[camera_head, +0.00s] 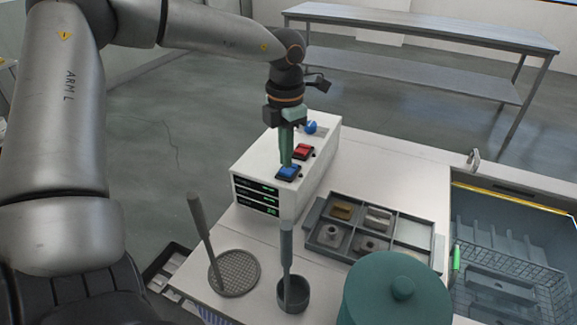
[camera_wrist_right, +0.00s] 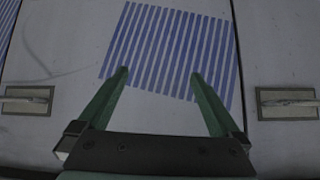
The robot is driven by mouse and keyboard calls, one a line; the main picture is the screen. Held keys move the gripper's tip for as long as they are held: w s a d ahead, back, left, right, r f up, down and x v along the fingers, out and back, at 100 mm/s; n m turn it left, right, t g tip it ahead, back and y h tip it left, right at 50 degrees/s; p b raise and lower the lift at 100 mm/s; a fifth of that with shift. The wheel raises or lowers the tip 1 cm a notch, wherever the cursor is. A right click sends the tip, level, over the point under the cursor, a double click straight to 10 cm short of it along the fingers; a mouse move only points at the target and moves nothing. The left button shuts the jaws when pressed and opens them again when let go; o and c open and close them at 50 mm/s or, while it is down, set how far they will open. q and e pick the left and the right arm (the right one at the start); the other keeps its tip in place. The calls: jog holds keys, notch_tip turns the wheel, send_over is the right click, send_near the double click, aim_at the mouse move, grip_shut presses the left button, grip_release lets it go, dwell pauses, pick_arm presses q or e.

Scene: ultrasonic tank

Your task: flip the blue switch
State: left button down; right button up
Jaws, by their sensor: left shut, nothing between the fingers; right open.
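The blue switch (camera_head: 289,173) sits on the top of the white control box (camera_head: 258,168), near its front edge. A red switch (camera_head: 303,151) is behind it, and a round blue knob (camera_head: 310,127) is at the back. My left gripper (camera_head: 286,163) is shut and empty, pointing down, with its green fingertips at the blue switch. I cannot tell whether they touch it. My right gripper (camera_wrist_right: 161,75) is open and empty in the right wrist view, in front of a cabinet front with a blue-and-white striped cloth (camera_wrist_right: 170,50).
A grey divided tray (camera_head: 312,217) with metal parts stands right of the box. A teal lidded pot (camera_head: 395,297), a dark cup (camera_head: 293,297) and a round mesh disc with a handle (camera_head: 234,273) are nearer. A tank with a wire basket (camera_head: 500,262) is at right.

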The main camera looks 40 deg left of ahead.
aim_at(286, 171)
pick_arm(q)
jog(key=shift+s+f+b, duration=0.1)
jog(key=shift+f+b, duration=0.9)
jog(key=shift+f, duration=0.05)
dwell(0.8)
jog(key=shift+r+p, duration=0.5)
jog(key=shift+r, duration=0.3)
jog(key=shift+r+p, duration=1.6)
jog(key=shift+r, duration=1.2)
jog(key=shift+f, duration=0.1)
